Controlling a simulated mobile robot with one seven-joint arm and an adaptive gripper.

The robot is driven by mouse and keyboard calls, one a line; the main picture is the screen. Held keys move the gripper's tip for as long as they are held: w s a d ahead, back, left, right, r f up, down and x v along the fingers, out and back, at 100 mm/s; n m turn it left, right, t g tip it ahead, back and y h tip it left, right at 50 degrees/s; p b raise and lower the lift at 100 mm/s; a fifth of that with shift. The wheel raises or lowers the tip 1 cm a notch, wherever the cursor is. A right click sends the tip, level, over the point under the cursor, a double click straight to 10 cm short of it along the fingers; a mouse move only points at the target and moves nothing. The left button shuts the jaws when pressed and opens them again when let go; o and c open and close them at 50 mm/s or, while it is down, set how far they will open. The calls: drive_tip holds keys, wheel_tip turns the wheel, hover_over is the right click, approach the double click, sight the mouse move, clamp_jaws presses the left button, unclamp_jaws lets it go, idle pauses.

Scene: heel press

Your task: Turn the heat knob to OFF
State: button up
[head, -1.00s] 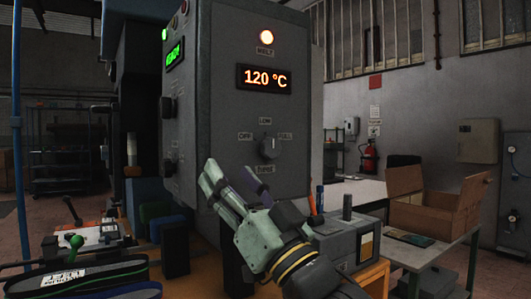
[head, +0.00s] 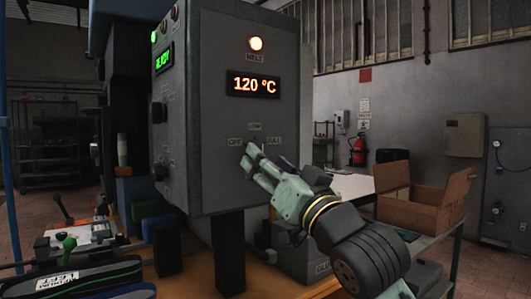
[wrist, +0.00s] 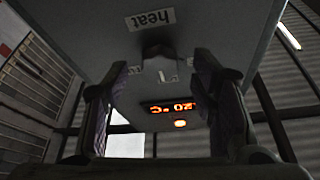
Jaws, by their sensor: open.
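The grey control panel (head: 215,100) carries the heat knob, whose OFF label (head: 234,141), LOW label (head: 255,126) and FULL label (head: 275,141) show around it. My gripper (head: 252,160) is at the panel face in front of the knob and hides most of it in the head view. In the wrist view the dark knob (wrist: 160,49) lies between the two open fingers, just below the "heat" label (wrist: 152,20). I cannot tell whether the fingers touch it, or its exact setting.
The display (head: 253,84) reads 120 °C under a lit MELT lamp (head: 256,43). A green READY display (head: 164,57) is on the side face. A cardboard box (head: 425,205) stands on a table at right. A green-knobbed lever (head: 69,243) is at lower left.

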drive_tip(key=shift+x, duration=0.85)
drive_tip(key=shift+c, duration=0.2)
drive_tip(key=c, duration=1.1)
